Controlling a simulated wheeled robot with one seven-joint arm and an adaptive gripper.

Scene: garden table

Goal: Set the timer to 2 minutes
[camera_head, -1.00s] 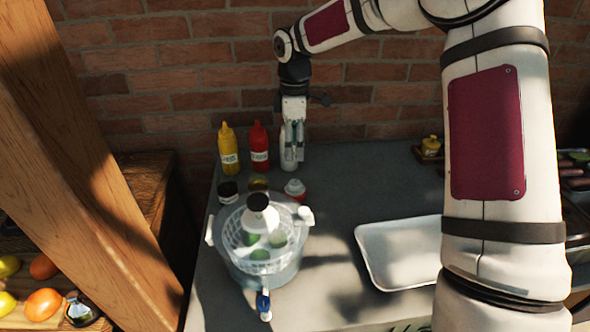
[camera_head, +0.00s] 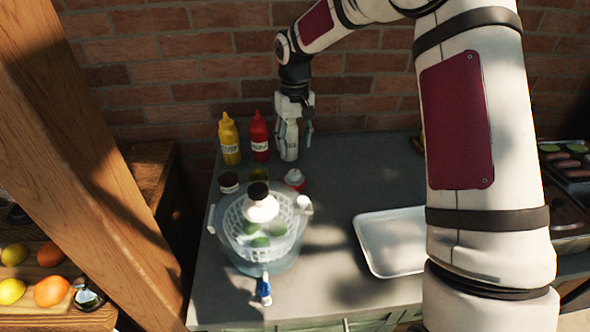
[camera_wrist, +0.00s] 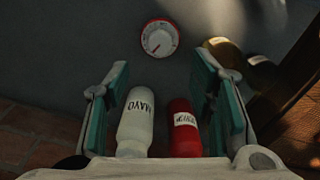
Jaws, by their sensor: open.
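The timer (camera_head: 295,179) is a small round red-and-white thing on the grey worktop, in front of the bottles. In the wrist view the timer (camera_wrist: 160,38) shows a white dial with a red rim and a dark pointer towards the lower left; its markings are too small to read. My gripper (camera_head: 295,122) is at the white mayo bottle (camera_head: 289,142), behind the timer. In the wrist view my gripper (camera_wrist: 163,72) is open, with the mayo bottle and red ketchup bottle (camera_wrist: 184,128) showing between its fingers; I see no grip on either.
A yellow bottle (camera_head: 229,138) and small jars stand left of the timer. A basin with a white basket (camera_head: 236,218) is in front of it. A white tray (camera_head: 372,272) lies right. The brick wall is close behind my gripper. Worktop right of the timer is clear.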

